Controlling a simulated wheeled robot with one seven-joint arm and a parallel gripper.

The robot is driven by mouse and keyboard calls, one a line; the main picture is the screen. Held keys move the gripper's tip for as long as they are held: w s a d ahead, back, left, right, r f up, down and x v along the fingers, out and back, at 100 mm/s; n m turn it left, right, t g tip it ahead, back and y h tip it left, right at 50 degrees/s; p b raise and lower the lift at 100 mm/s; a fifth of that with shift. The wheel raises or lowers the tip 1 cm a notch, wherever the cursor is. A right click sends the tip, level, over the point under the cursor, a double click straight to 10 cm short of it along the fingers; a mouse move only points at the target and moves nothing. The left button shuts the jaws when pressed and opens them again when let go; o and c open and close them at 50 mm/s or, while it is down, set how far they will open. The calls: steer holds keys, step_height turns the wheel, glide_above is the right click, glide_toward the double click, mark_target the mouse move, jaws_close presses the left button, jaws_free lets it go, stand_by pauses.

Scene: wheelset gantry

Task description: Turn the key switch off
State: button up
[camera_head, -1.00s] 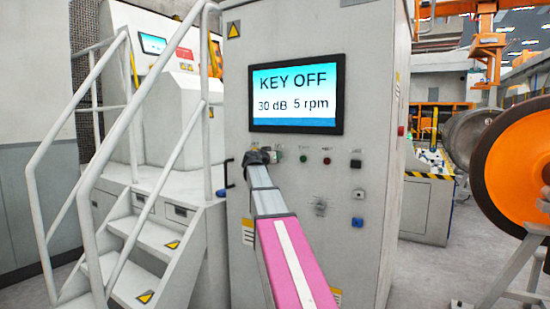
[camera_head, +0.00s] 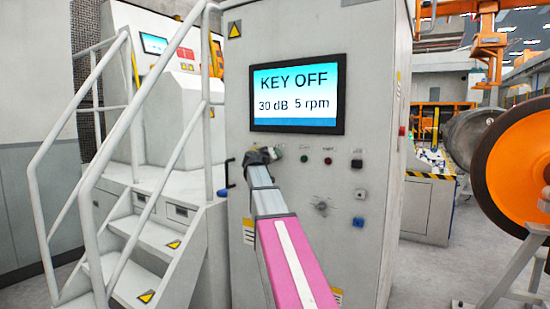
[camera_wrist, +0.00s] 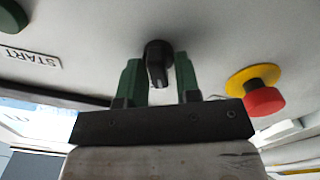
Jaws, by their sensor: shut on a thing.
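The key switch (camera_wrist: 157,62) is a black knob on the pale panel in the wrist view, with its bar pointing down in the picture. My gripper (camera_wrist: 158,75) has green fingers, one on each side of the knob, and is shut on it. In the head view my gripper (camera_head: 262,157) is against the cabinet front below the screen and covers the switch. The screen (camera_head: 296,94) reads "KEY OFF", "30 dB" and "5 rpm".
A red emergency button on a yellow base (camera_wrist: 258,92) is right of my gripper in the wrist view. A green button (camera_wrist: 12,16) and a START label (camera_wrist: 32,58) are at left. White stairs with rails (camera_head: 150,240) stand left of the cabinet (camera_head: 330,230).

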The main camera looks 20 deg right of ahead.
steer(key=o, duration=0.6)
steer(key=v, duration=1.1)
steer(key=shift+d, duration=0.1)
